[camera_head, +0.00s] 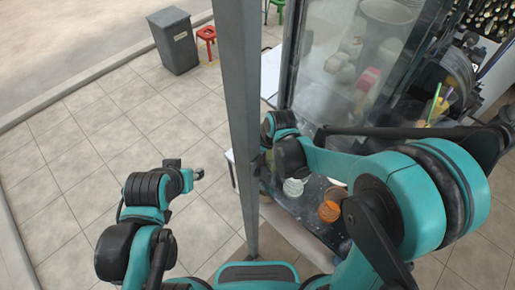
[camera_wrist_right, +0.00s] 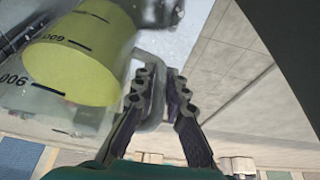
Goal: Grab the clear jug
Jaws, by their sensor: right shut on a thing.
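The clear jug (camera_wrist_right: 75,62) holds yellow liquid and carries dark measuring marks. It fills the upper left of the right wrist view, partly cut off by the frame. My right gripper (camera_wrist_right: 158,92) is shut on the jug's clear handle, with one finger on each side of it. In the head view the jug cannot be made out, and my right fingers are hidden around the arm and post. My left gripper (camera_head: 189,173) is at the left in the head view, over the paving and away from the counter. Its fingers are too small to read.
A grey metal post (camera_head: 240,110) stands between my two arms. The counter (camera_head: 310,197) carries a round clear item (camera_head: 293,187) and an orange-topped container (camera_head: 329,211). A glass case (camera_head: 335,60) rises behind. A grey bin (camera_head: 174,42) and red stool (camera_head: 206,35) stand far off.

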